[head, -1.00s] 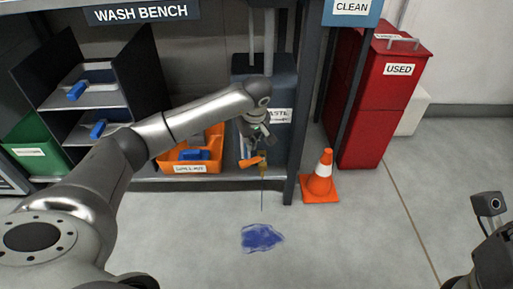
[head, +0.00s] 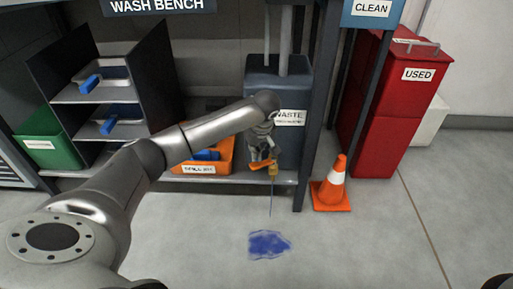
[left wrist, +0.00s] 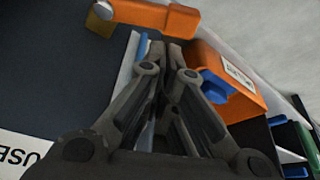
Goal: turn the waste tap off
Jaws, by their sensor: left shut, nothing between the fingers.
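The waste tank (head: 262,88) stands under the bench with a brass tap (head: 273,171) low on its front. The tap's orange lever (head: 260,163) points left, roughly level. A thin blue stream (head: 271,200) runs down from the tap to a blue puddle (head: 269,244) on the floor. My left gripper (head: 263,154) is shut and empty, just above the lever. In the left wrist view the lever (left wrist: 155,14) lies just beyond my shut fingertips (left wrist: 166,48); I cannot tell if they touch. My right gripper is not in view.
An orange bin (head: 219,166) with a blue item stands left of the tank on the low shelf. A bench post (head: 306,165) and a traffic cone (head: 332,186) stand to the right. A red USED cabinet (head: 385,125) is farther right.

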